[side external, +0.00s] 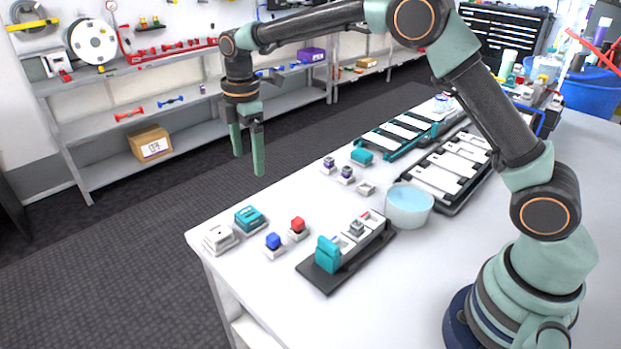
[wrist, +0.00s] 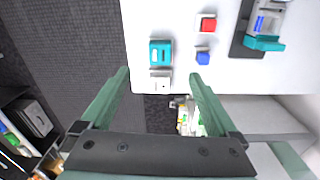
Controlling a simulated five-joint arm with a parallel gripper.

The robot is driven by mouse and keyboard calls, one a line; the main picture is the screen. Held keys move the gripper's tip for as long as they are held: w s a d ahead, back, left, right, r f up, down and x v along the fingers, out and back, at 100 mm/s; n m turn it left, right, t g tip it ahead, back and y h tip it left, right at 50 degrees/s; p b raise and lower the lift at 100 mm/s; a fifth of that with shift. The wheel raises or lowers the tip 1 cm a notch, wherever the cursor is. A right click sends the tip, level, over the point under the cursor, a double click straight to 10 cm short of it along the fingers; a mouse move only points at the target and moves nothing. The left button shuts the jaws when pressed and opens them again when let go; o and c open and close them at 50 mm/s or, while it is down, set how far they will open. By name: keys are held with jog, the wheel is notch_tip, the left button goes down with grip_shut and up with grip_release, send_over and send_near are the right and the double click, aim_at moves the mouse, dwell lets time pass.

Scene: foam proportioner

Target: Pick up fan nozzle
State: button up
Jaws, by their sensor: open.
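My gripper (side external: 248,164) hangs open and empty above the front-left end of the white table, its fingers pointing down. In the wrist view its fingers (wrist: 160,75) spread apart near the table edge. Below it stand a teal block (side external: 250,218) and a white block (side external: 220,238), also in the wrist view as teal (wrist: 160,52) and white (wrist: 160,84). A blue-topped piece (side external: 273,244) and a red-topped piece (side external: 298,228) sit nearby on pale bases. I cannot tell which piece is the fan nozzle. Nothing touches the fingers.
A dark holder (side external: 318,281) with an upright teal part (side external: 328,254) stands right of the small pieces. Behind are a pale blue round tub (side external: 409,206), small grey pieces (side external: 346,175) and long trays (side external: 456,163). The table's left edge drops to the floor.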

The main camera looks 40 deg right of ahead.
aim_at(252, 212)
jog(key=shift+n, duration=0.6)
jog(key=f, duration=1.4)
jog(key=shift+w+a+f, duration=0.1)
jog(key=shift+w+a, duration=0.15)
jog(key=shift+a, duration=0.1)
jog(key=c, duration=1.4)
